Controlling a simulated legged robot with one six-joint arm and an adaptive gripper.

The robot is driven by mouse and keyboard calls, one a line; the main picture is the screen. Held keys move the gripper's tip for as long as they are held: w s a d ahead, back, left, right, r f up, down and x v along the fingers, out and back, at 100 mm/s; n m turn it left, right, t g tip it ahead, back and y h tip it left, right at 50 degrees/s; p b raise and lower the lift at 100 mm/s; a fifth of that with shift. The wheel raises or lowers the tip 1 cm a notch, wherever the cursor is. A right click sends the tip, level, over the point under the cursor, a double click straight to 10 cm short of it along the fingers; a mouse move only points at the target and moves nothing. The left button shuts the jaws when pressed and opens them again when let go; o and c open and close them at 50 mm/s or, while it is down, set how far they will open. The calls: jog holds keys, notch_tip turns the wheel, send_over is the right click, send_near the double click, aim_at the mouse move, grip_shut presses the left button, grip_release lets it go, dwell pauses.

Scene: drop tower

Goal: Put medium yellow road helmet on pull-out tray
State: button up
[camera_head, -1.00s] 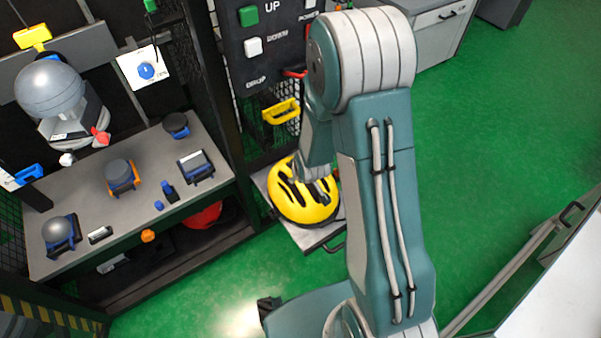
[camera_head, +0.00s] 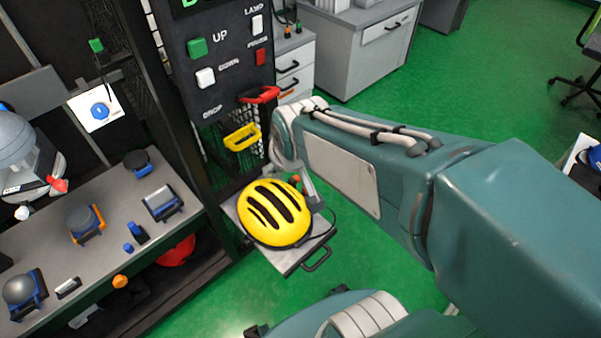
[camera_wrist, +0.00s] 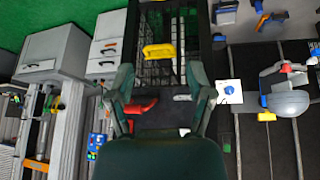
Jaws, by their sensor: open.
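The yellow road helmet (camera_head: 274,212) rests on the grey pull-out tray (camera_head: 300,256), beside the dark rack in the head view. Its black vents face up. My gripper (camera_wrist: 158,82) is open and empty in the wrist view, with its two fingers spread wide. In the head view my arm comes in from the right and its end is just behind and to the right of the helmet. A finger shows there near the helmet's edge; whether it touches cannot be told. The helmet is not visible in the wrist view.
A yellow handle (camera_head: 242,137) and a red handle (camera_head: 260,94) stick out above the tray, below the button panel (camera_head: 222,60). A shelf (camera_head: 100,220) with several small items is at left. A red helmet (camera_head: 177,250) lies beneath it.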

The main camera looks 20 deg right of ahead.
jog(key=s+r+m, duration=0.1)
jog(key=s+r, duration=0.4)
jog(key=s, duration=0.4)
jog(key=shift+s+r, duration=0.2)
jog(key=shift+s, duration=0.1)
